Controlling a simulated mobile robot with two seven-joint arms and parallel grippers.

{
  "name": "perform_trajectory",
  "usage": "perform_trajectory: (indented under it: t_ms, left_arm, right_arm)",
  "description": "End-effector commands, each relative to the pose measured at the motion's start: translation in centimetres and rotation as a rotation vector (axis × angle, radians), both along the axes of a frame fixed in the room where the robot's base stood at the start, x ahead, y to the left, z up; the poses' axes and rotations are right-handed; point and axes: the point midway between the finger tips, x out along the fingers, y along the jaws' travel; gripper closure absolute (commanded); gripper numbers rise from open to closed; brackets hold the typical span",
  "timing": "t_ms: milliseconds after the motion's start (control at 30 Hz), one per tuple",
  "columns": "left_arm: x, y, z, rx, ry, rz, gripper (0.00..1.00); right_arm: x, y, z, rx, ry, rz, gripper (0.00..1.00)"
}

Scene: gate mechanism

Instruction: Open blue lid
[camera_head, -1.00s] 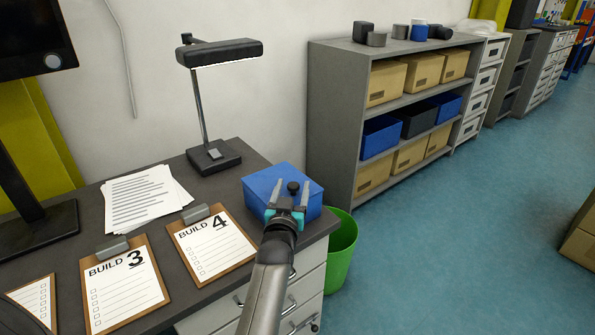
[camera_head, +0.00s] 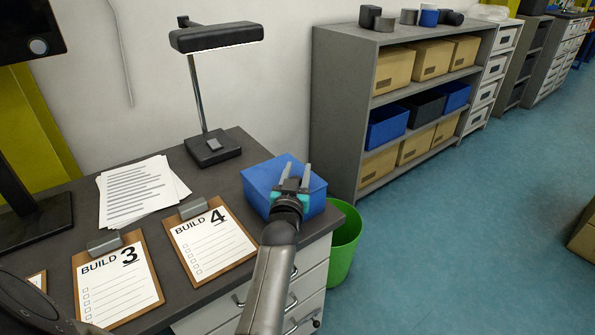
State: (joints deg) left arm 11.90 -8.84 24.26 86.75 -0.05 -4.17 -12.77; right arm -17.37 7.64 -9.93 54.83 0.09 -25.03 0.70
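The blue box with its blue lid (camera_head: 262,178) sits closed on the right end of the grey desk in the head view. A small dark knob (camera_head: 291,183) on the lid shows between the fingers of my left gripper (camera_head: 296,170). The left gripper is over the lid with its two grey fingers apart, so it looks open. Whether a finger touches the knob or lid I cannot tell. The gripper and its wrist hide the front middle of the box. My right gripper is not in view.
A desk lamp (camera_head: 212,147) stands behind and left of the box. Clipboards (camera_head: 211,241) and papers (camera_head: 137,192) lie on the desk to the left. A green bin (camera_head: 343,246) stands on the floor right of the desk. A shelf unit (camera_head: 345,110) stands behind.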

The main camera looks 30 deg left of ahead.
Motion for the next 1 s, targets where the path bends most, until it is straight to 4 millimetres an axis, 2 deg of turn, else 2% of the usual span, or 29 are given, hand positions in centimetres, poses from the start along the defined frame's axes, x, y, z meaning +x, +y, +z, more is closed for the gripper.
perform_trajectory:
  t_ms: [33, 367, 1000]
  left_arm:
    - [0.00, -0.01, 0.00, 0.000, 0.000, 0.000, 0.63]
    - [0.00, 0.00, -0.01, 0.000, 0.000, 0.000, 1.00]
    - [0.01, 0.01, 0.01, 0.000, 0.000, 0.000, 1.00]
  right_arm:
    - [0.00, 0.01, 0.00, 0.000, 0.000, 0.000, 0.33]
    - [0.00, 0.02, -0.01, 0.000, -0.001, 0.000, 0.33]
    - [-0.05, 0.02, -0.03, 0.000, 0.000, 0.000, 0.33]
